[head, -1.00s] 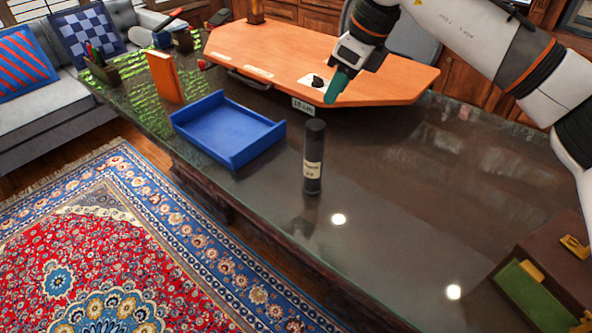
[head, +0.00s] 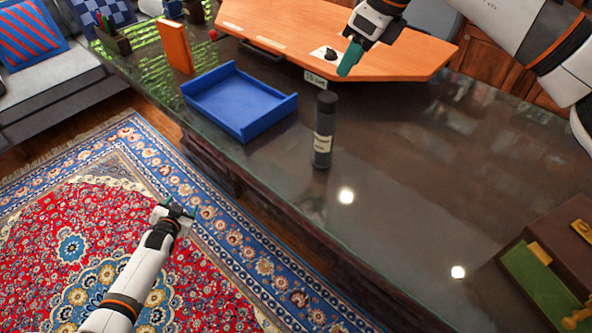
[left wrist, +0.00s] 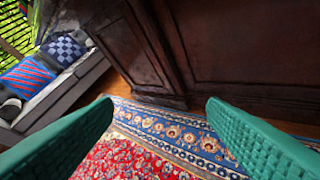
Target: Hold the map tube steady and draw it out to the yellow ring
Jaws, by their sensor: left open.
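The map tube (head: 323,130) is black with a cream label and stands upright on the dark desk in the head view. No yellow ring can be made out on it. My left gripper (head: 178,208) is over the rug, left of and below the desk edge in the picture, well apart from the tube. Its green fingers are spread with nothing between them in the left wrist view (left wrist: 161,106). My right gripper (head: 350,58) points down by the orange board's front edge, above and right of the tube in the picture. Its finger gap cannot be made out.
A blue tray (head: 240,103) lies left of the tube on the desk (head: 420,190). An orange board (head: 290,38) with a black knob is behind. A brown box with a green front (head: 540,285) stands at the right. The desk's dark side (left wrist: 240,50) faces my left wrist camera.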

